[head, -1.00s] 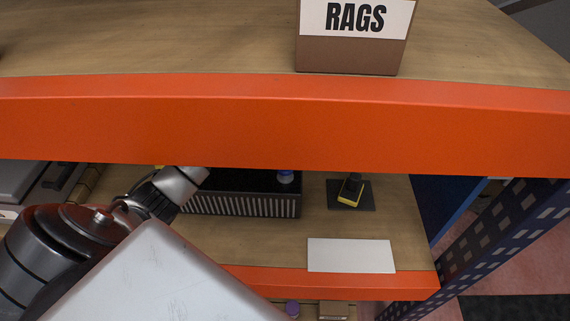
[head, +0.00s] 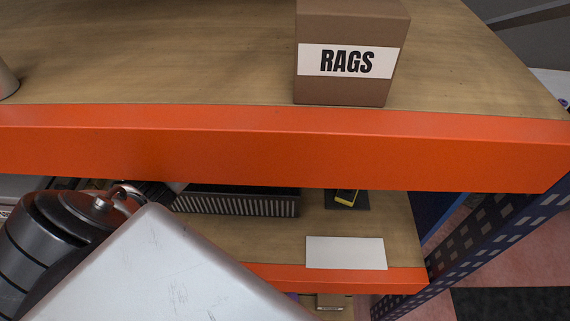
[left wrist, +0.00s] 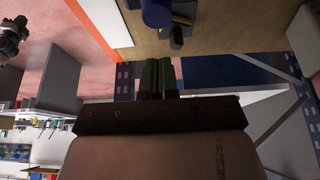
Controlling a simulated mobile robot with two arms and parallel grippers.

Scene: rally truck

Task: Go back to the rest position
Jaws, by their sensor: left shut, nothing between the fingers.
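My left arm (head: 75,240) comes in from the left in the head view and reaches under the orange front beam of the upper shelf. Its gripper is hidden behind that beam there. In the left wrist view my left gripper (left wrist: 158,78) is shut, with its dark fingers together and nothing between them. Beyond the fingertips are a blue cylinder (left wrist: 157,12) and a small black and yellow item (left wrist: 178,36) on the wooden shelf, apart from the gripper. My right gripper is in neither view.
The orange beam (head: 250,155) runs across above my arm. A RAGS box (head: 350,85) stands on the upper shelf. The lower shelf holds a black slotted bin (head: 240,203), the black and yellow item (head: 346,198) and a white card (head: 345,253). A perforated blue upright (head: 470,235) stands right.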

